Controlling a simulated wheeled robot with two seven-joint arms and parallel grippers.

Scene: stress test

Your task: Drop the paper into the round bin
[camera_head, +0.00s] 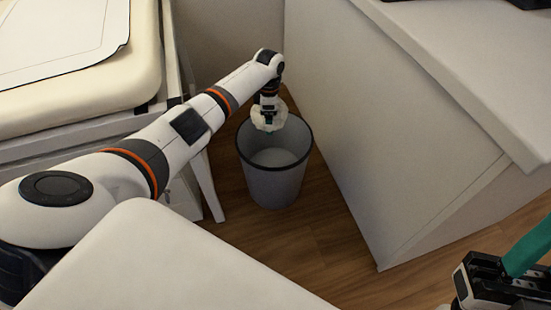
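A crumpled white paper (262,120) hangs from my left gripper (269,122), whose arm reaches in from the left. The gripper points down and its fingers are around the paper, which partly hides them. The round grey bin (274,185) with a dark rim stands on the floor below. The paper and gripper overlap the bin's far rim in the picture; the exact height above the opening is hard to tell. The bin's visible inside looks empty. My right gripper (515,285) is at the bottom right corner, partly cut off, with a teal part showing; its fingertips are unclear.
A grey cabinet or counter (410,130) stands close to the bin's right. A cream padded bed or table (80,100) with white legs is at the left. A pale surface (150,265) fills the lower left foreground. Wooden floor (310,250) is bare before the bin.

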